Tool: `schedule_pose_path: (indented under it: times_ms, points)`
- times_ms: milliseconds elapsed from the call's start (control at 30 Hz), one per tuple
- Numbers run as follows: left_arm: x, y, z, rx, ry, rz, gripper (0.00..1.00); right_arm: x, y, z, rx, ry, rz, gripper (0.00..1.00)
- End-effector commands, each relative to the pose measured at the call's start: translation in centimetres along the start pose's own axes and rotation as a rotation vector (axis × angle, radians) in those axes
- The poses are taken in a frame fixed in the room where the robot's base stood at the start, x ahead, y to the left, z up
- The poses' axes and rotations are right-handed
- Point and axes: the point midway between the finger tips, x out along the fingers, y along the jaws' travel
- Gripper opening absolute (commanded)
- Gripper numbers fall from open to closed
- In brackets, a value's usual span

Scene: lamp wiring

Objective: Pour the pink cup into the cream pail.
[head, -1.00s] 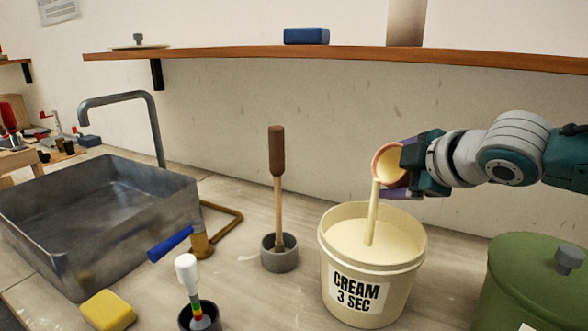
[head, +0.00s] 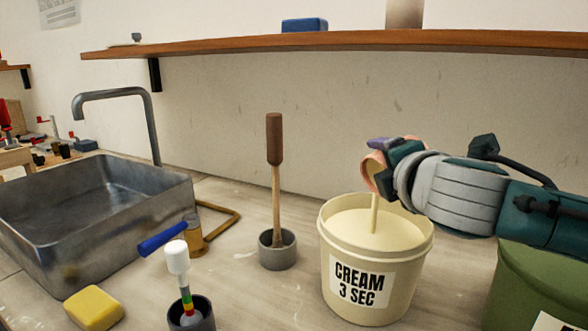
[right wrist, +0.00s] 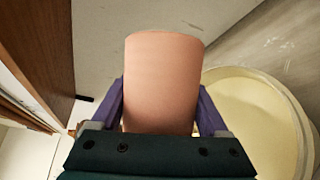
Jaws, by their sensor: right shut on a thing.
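The pink cup (head: 371,172) is tipped over above the cream pail (head: 372,285), and a thin cream-coloured stream runs from it into the pail. The pail is labelled "CREAM 3 SEC" and holds pale cream liquid near its rim. My right gripper (head: 382,160) is shut on the cup; in the right wrist view the cup (right wrist: 163,82) sits between its purple fingers. The pail's rim (right wrist: 297,110) also shows at the right there. The cup's inside is mostly hidden now. My left gripper is not in view.
A green container (head: 535,285) stands right of the pail under my arm. Left of the pail are a grey holder (head: 277,255) with a wooden-handled tool, a dark cup (head: 192,318), a yellow sponge (head: 94,309) and a metal sink (head: 95,220). A wooden shelf (head: 340,41) runs above.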

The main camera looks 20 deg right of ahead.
Motion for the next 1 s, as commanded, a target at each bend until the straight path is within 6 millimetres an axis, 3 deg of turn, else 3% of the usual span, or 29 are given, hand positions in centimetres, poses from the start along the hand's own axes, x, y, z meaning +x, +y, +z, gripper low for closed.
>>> schedule_pose_path:
  times_ms: [300, 1000]
  points:
    - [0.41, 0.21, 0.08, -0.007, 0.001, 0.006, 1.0, -0.28, 0.58, -0.17, -0.107, -0.046, 0.046, 0.0]
    - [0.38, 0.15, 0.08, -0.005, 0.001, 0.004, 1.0, -0.28, 0.58, -0.17, -0.106, -0.046, 0.046, 0.0]
